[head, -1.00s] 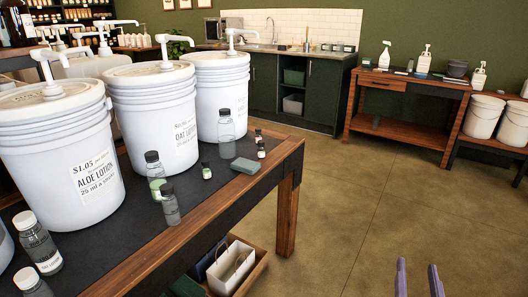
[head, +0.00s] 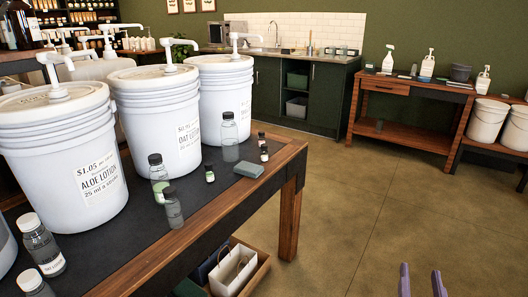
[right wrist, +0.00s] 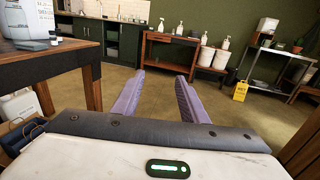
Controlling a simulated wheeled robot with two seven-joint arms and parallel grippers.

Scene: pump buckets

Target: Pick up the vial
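Small dark vials with pale labels stand on the black top of the wooden table (head: 232,205): one vial (head: 210,174) in front of the oat lotion bucket, another vial (head: 264,153) and a third (head: 261,138) near the far right corner. The frames do not single one out. My right gripper (head: 421,268) is low at the right, over the floor and well away from the vials. In the right wrist view its purple fingers (right wrist: 160,78) are apart with nothing between them. My left gripper is outside both views.
White pump buckets (head: 75,185) line the table's left side. Clear bottles (head: 173,208) and a grey-green block (head: 248,169) stand near the vials. A box with a white bag (head: 234,270) sits below. The floor right of the table is clear.

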